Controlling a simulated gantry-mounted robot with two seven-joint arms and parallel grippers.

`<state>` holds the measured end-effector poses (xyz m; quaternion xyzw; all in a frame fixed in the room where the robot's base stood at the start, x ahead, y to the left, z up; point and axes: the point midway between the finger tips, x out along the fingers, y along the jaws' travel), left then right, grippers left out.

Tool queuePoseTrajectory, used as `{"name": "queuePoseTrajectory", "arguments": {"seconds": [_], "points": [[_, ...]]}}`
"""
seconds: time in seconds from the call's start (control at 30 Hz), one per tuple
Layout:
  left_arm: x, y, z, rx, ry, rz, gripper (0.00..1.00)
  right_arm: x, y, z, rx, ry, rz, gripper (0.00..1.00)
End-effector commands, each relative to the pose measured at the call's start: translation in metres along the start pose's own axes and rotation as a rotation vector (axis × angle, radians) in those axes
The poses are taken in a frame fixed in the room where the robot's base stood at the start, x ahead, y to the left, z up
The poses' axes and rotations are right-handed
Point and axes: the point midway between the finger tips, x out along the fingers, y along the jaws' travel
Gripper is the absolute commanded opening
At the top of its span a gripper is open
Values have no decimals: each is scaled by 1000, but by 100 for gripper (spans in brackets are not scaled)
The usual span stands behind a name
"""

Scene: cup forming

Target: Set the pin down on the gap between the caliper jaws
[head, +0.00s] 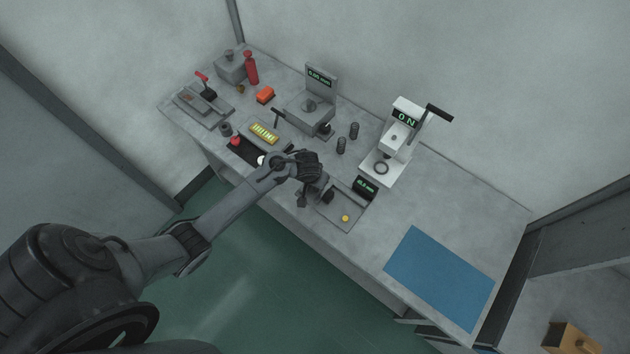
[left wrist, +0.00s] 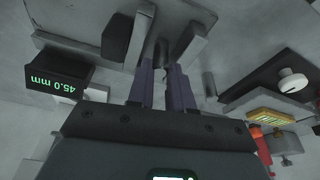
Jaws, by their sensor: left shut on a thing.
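The caliper's grey base plate (head: 350,212) lies near the front table edge, with a dark readout (head: 367,187). In the left wrist view the readout (left wrist: 58,80) shows upside down and reads 45.0 mm. A light grey upright block (left wrist: 141,36), which looks like a jaw, and another grey block (left wrist: 189,47) stand on either side of a dark pin (left wrist: 162,50). My left gripper (left wrist: 162,72) is shut on the pin, over the caliper. Whether the pin touches the plate or blocks cannot be told. In the head view my left gripper (head: 322,188) partly covers the caliper. My right gripper is out of view.
Two dark cylinders (head: 341,145) stand behind the caliper. A white press with an ON display (head: 405,117) is at the back right. A yellow tray (head: 264,132) and an orange block (head: 265,95) lie to the left. A blue mat (head: 440,275) lies bare at right.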

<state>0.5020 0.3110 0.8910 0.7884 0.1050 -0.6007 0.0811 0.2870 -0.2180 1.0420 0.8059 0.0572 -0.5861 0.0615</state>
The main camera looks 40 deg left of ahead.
Motion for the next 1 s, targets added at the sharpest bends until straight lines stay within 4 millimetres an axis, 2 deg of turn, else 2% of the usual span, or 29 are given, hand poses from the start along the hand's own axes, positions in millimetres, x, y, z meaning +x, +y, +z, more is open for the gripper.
{"name": "queuePoseTrajectory", "arguments": {"seconds": [0.1,0.13,0.27,0.67,0.87,1.0], "points": [[3,0,1,0,-1,0,0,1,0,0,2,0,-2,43],[3,0,1,0,-1,0,25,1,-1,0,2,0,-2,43],[3,0,1,0,-1,0,45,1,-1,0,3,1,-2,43],[-3,0,0,0,0,1,46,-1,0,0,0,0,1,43],[-29,1,0,-2,0,3,46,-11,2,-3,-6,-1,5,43],[-56,2,-1,-2,1,3,46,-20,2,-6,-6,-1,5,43]]}}
